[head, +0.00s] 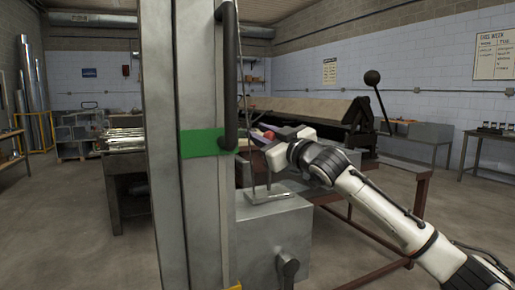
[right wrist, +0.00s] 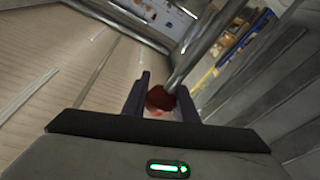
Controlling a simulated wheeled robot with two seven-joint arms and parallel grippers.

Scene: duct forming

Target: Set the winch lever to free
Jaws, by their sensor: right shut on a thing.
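My right gripper (head: 262,139) reaches in from the right, just beside the tall grey column (head: 208,210). In the right wrist view its two dark fingers (right wrist: 161,98) are closed on the dark red knob (right wrist: 160,98) of the winch lever. The lever's grey metal rod (right wrist: 196,50) runs up and to the right from the knob. In the head view a bit of red (head: 268,134) shows at the fingertips, and the rest of the lever is hard to make out. My left gripper is not in view.
A grey box (head: 262,243) stands low behind the column. The column carries a green band (head: 205,142) and a black handle (head: 229,75). A long bench machine with a ball-ended lever (head: 372,78) stands behind my right arm. Open floor (head: 455,215) lies at right.

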